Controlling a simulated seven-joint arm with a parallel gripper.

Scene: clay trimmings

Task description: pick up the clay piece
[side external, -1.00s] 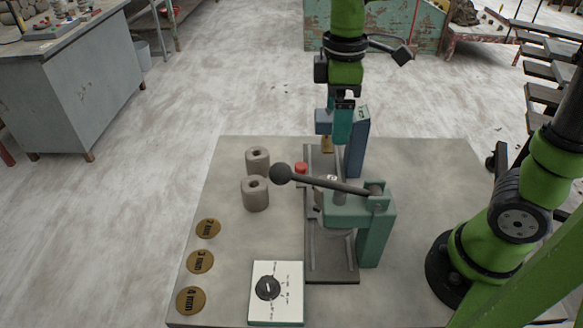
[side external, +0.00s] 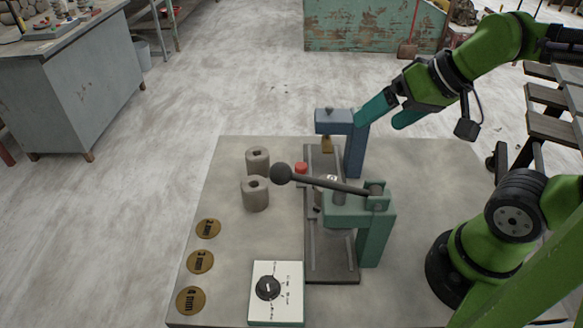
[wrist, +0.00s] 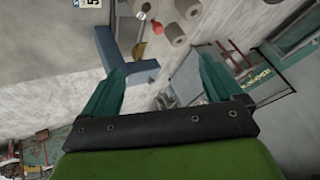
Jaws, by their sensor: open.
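Two grey, clay-like cylinders with holes in their tops, a rear one (side external: 257,161) and a front one (side external: 255,194), stand upright on the left half of the table. I cannot tell for sure which is the clay piece. Two such cylinders show at the top of the wrist view (wrist: 173,34). My gripper (side external: 379,121) is up at the right, beside and above the blue stand, tilted with its teal fingers pointing down-left. In the wrist view its fingers (wrist: 160,68) are wide apart with nothing held between them. It is well away from both cylinders.
A green lever press (side external: 375,235) with a black-knobbed lever stands mid-table on a dark rail plate (side external: 333,263). Brass discs (side external: 200,262) and a dial box (side external: 289,281) lie front left.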

